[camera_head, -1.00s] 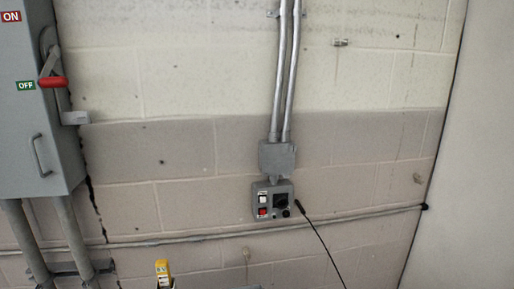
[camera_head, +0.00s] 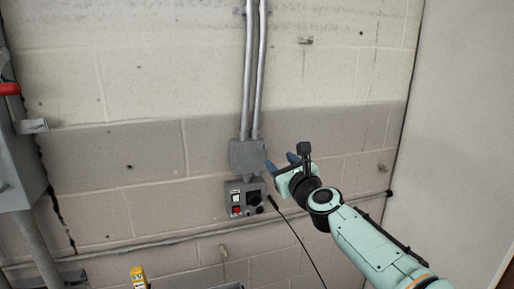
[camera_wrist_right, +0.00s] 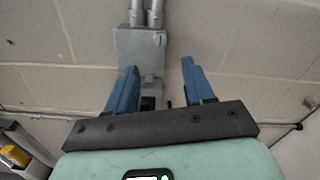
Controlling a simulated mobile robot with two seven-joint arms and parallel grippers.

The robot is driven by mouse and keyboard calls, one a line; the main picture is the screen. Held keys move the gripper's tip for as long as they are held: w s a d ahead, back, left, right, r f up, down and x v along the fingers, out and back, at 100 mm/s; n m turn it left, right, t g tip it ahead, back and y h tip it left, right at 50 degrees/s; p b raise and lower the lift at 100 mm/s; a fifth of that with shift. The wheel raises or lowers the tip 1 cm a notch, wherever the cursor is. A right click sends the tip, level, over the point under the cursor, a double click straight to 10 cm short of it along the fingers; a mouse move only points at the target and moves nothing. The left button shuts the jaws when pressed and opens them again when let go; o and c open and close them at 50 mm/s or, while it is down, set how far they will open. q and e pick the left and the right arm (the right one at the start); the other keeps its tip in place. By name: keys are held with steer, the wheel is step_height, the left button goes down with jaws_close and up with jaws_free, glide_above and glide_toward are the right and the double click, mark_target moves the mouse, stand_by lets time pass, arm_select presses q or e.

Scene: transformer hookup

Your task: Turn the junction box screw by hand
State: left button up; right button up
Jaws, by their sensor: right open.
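The grey junction box (camera_head: 247,155) is fixed to the block wall below two metal conduits. It also shows in the right wrist view (camera_wrist_right: 138,48), with a small mark, perhaps the screw, near its upper right corner; the screw cannot be made out clearly. My right gripper (camera_head: 281,164) is just to the right of the box in the head view, with its blue fingers pointing toward the wall. In the right wrist view its fingers (camera_wrist_right: 158,70) are spread apart, with nothing held between them. My left gripper is not in view.
A control panel (camera_head: 235,185) with switches and a black knob (camera_head: 254,198) is mounted below the box. A black cable (camera_head: 300,240) hangs from near it. A grey switch cabinet (camera_head: 18,165) stands at the left, and a yellow object (camera_head: 138,273) at the bottom.

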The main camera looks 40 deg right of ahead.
mark_target(264, 146)
steer(key=p+x, duration=0.3)
steer(key=x, duration=0.8)
steer(key=shift+w, duration=0.15)
steer(key=shift+w+d+f, duration=0.1)
steer(key=shift+w+d, duration=0.1)
steer(key=shift+w, duration=0.3)
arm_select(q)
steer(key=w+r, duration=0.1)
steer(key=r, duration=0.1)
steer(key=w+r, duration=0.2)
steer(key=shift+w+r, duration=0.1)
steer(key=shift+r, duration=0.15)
arm_select(e)
steer(key=shift+s, duration=0.1)
jaws_close()
